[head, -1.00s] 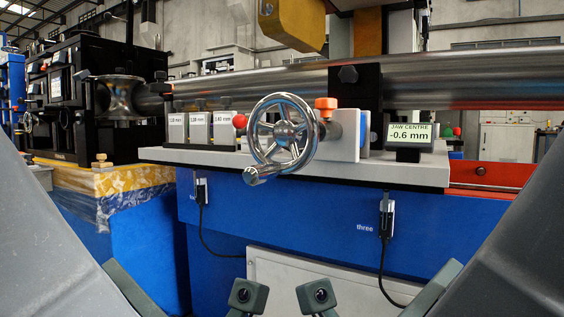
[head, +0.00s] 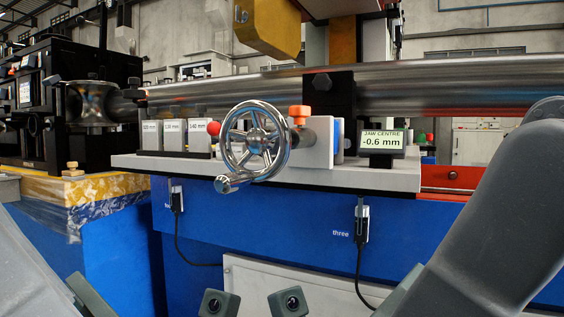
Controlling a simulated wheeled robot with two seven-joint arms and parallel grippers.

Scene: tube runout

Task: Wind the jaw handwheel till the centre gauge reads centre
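The jaw handwheel (head: 255,141) is a chrome spoked wheel at the front of the grey bench, with its crank handle (head: 229,183) at the lower left of the rim. The centre gauge (head: 383,141) to its right reads "JAW CENTRE -0.6 mm". Parts of my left gripper (head: 214,303) and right gripper (head: 289,301) show at the bottom edge, well below the wheel and apart from it. Most of both grippers is cut off by the frame, so their opening does not show.
A steel tube (head: 430,86) runs across above the bench. An orange knob (head: 299,112) and a red ball (head: 213,128) are close to the wheel. Several labelled grey blocks (head: 172,136) stand left of it. Cables (head: 359,262) hang on the blue front. A yellow-topped crate (head: 85,187) stands left.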

